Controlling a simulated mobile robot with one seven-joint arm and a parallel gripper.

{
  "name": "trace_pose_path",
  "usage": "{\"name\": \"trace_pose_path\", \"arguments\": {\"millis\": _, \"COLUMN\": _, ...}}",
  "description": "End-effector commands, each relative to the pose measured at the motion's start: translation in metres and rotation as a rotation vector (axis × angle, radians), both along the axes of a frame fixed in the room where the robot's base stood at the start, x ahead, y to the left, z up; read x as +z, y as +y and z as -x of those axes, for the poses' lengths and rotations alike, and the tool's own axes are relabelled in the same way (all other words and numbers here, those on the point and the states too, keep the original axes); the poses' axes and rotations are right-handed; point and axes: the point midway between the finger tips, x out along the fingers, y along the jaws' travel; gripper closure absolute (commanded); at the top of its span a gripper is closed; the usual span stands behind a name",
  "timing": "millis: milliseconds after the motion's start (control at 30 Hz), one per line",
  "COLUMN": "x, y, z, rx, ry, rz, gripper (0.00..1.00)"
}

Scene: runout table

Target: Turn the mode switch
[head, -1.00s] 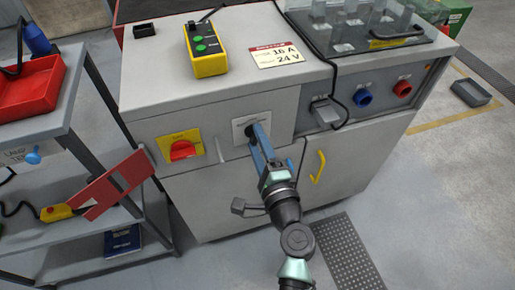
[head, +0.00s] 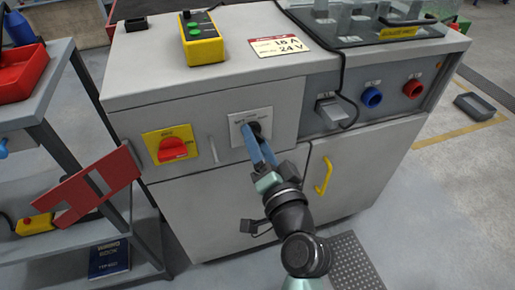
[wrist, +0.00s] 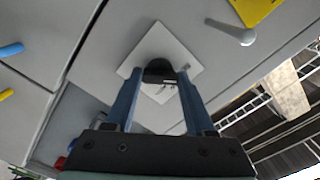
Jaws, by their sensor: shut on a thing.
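The mode switch is a black knob (head: 257,128) on a pale square plate (head: 266,114) on the cabinet front. My gripper (head: 254,138) reaches up to it with its blue fingers and is shut on the knob. In the wrist view, the knob (wrist: 158,71) sits between the two fingertips, in front of the tilted plate (wrist: 181,50). The fingers partly cover the knob and plate in the head view, and I cannot read the knob's setting.
A red rotary switch (head: 172,149) on a yellow plate is left of the mode switch, with a grey handle (head: 213,149) between. A grey socket (head: 331,112) with a hanging black cable is to the right. A yellow door handle (head: 323,175) is below right. A red panel (head: 88,187) juts from the left shelf.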

Motion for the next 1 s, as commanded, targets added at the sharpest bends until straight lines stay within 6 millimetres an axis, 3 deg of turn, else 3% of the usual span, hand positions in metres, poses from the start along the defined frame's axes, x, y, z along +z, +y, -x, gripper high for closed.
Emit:
{"name": "trace_pose_path", "arguments": {"millis": 333, "x": -0.0019, "y": -0.0007, "z": 0.0002, "rx": 0.0, "ry": -0.035, "rz": 0.116, "gripper": 1.0}}
{"name": "trace_pose_path", "arguments": {"millis": 833, "x": -0.001, "y": -0.0007, "z": 0.0001, "rx": -0.001, "ry": -0.039, "rz": 0.131, "gripper": 1.0}}
{"name": "trace_pose_path", "arguments": {"millis": 867, "x": -0.001, "y": -0.0007, "z": 0.0001, "rx": -0.001, "ry": -0.039, "rz": 0.131, "gripper": 0.42}}
{"name": "trace_pose_path", "arguments": {"millis": 1000, "x": -0.0009, "y": -0.0006, "z": 0.0001, "rx": 0.0, "ry": -0.04, "rz": 0.13, "gripper": 0.17}}
